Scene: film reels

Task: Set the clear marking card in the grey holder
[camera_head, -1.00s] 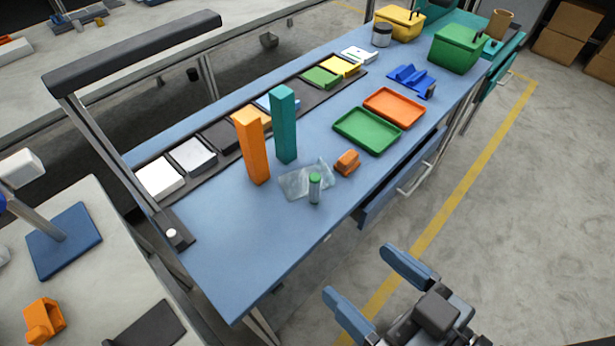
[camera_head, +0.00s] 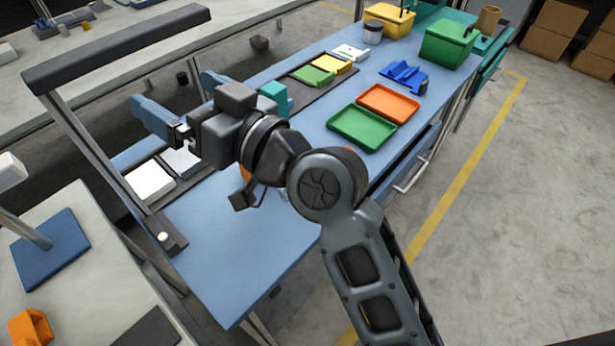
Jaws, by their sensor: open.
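My gripper (camera_head: 168,90) is open and empty, its two blue fingers spread wide and pointing to the upper left, over the far side of the blue bench (camera_head: 230,245). The clear card is not visible now; my arm covers the part of the bench where a clear sheet lay a second ago. A light grey square piece (camera_head: 180,162) sits in the dark strip along the bench's far edge, beside a white one (camera_head: 150,180). I cannot tell whether this grey piece is the holder.
The teal post (camera_head: 274,94) shows only its top behind my arm; the orange post is almost wholly hidden. A green tray (camera_head: 361,129) and orange tray (camera_head: 390,103) lie to the right. A dark overhead bar (camera_head: 120,48) stands near my fingers. The near left bench corner is clear.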

